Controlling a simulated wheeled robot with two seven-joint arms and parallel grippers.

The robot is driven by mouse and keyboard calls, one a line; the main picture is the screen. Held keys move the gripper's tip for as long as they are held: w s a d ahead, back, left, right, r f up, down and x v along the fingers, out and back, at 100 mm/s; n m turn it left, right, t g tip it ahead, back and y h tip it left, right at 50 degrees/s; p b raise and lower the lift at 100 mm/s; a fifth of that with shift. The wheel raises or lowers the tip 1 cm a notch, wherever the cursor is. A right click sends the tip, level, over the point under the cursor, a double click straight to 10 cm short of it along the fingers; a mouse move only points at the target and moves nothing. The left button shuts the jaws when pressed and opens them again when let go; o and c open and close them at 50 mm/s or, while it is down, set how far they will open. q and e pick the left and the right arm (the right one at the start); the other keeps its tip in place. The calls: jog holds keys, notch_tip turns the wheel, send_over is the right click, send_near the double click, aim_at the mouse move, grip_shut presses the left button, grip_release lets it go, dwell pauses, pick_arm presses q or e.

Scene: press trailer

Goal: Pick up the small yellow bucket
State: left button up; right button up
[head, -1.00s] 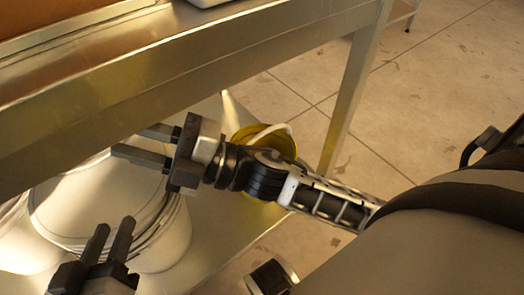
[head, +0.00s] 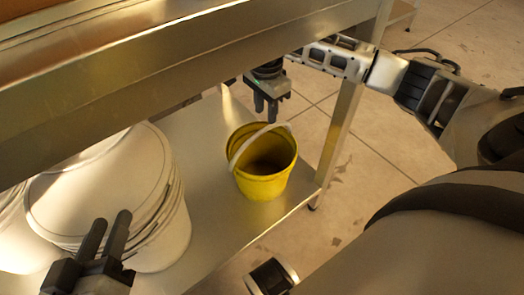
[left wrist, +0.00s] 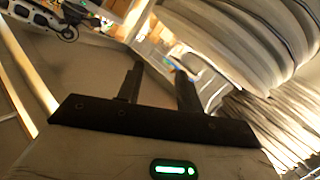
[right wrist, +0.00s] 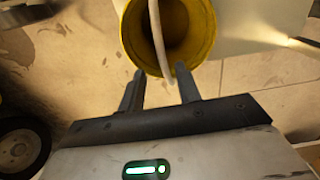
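The small yellow bucket (head: 264,180) stands upright and open on the lower metal shelf, near its right end. Its pale handle (head: 238,148) arches over the rim. My right gripper (head: 266,118) is above the bucket's far rim, pointing down, with its fingers apart and nothing between them. In the right wrist view the bucket (right wrist: 204,35) is just ahead of the fingertips (right wrist: 161,75), with the handle close to them; I cannot tell whether they touch. My left gripper (head: 118,222) is in front of the white buckets, open and empty, and its fingers (left wrist: 157,70) show in the left wrist view.
A large white lidded bucket (head: 165,235) stands left of the yellow one, with another at the left edge. The upper metal table (head: 150,75) overhangs the shelf (head: 205,140). A table leg (head: 340,130) stands right of the bucket. Tiled floor lies beyond.

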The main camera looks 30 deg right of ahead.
aim_at(266, 128)
notch_tip(266, 128, down, 4)
jog(key=shift+f+b, duration=0.1)
jog(key=shift+b, duration=0.55)
notch_tip(266, 128, down, 4)
jog(key=shift+w+r+b, duration=0.15)
jog(key=shift+b, duration=0.75)
jog(key=shift+d+f, duration=0.1)
jog(key=shift+f, duration=0.1)
pick_arm(q)
jog(key=shift+w+d+r+n+t+h, duration=0.1)
jog(key=shift+w+r+n+t+h, duration=0.05)
jog(key=shift+r+t+h, duration=0.3)
jog(key=shift+w+d+r+n+t+h, duration=0.15)
jog(key=shift+r+h, duration=0.1)
jog(key=shift+r, duration=0.25)
pick_arm(e)
jog(key=shift+r, duration=0.1)
grip_shut()
